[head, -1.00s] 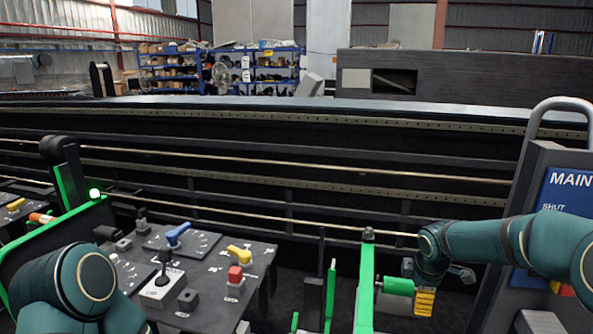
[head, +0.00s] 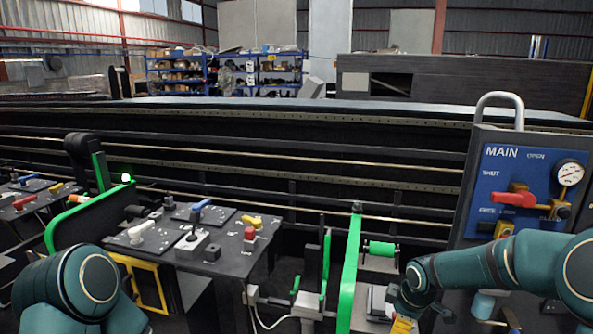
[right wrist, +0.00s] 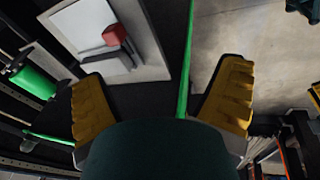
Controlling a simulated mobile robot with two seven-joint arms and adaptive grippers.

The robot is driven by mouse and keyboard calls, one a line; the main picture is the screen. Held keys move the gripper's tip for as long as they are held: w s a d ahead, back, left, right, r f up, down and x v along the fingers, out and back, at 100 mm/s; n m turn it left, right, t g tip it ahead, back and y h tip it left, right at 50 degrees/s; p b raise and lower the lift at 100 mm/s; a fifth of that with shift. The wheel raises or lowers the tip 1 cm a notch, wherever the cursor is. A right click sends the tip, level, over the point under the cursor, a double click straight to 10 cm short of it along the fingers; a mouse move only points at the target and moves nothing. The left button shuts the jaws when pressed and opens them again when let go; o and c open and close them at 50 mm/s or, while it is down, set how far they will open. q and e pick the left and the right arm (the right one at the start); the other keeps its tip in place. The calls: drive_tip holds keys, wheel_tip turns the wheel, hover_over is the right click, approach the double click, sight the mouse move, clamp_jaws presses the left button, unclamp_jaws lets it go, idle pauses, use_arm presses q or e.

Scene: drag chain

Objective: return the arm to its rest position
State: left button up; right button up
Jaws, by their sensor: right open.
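My right arm (head: 490,272) reaches in from the right in the head view. Its gripper (head: 402,325) is low at the bottom edge, beside the green upright plate (head: 349,270), and partly cut off. In the right wrist view the two yellow finger pads of my right gripper (right wrist: 165,105) stand wide apart, with nothing held between them. A thin green edge (right wrist: 186,60) shows between and beyond the fingers. My left arm (head: 80,285) shows only as a teal link at the lower left; its gripper is out of view.
A control desk (head: 225,262) with levers and knobs stands at left centre. The blue MAIN panel (head: 520,185) with a red handle (head: 512,198) and gauge stands at right, close behind my right arm. A green roller (head: 380,248) is beside the plate. A long dark machine bed spans behind.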

drive_tip(key=s+a+f+m+y, duration=0.2)
drive_tip(key=s+a+f+m, duration=0.1)
drive_tip(key=a+f, duration=0.45)
drive_tip(key=s+a+f+m, duration=0.2)
drive_tip(key=s+f+m, duration=0.1)
drive_tip(key=s, duration=0.3)
drive_tip(key=s+a+f+m, duration=0.3)
drive_tip(key=s+f+m, duration=0.1)
drive_tip(key=s, duration=0.3)
drive_tip(key=s+a+f+m+g+y, duration=0.1)
drive_tip(key=s+a+f+m, duration=0.1)
drive_tip(key=s+m, duration=0.3)
drive_tip(key=shift+s+a+f, duration=0.2)
drive_tip(key=shift+s+f, duration=0.55)
drive_tip(key=shift+f, duration=0.15)
drive_tip(key=shift+d, duration=0.1)
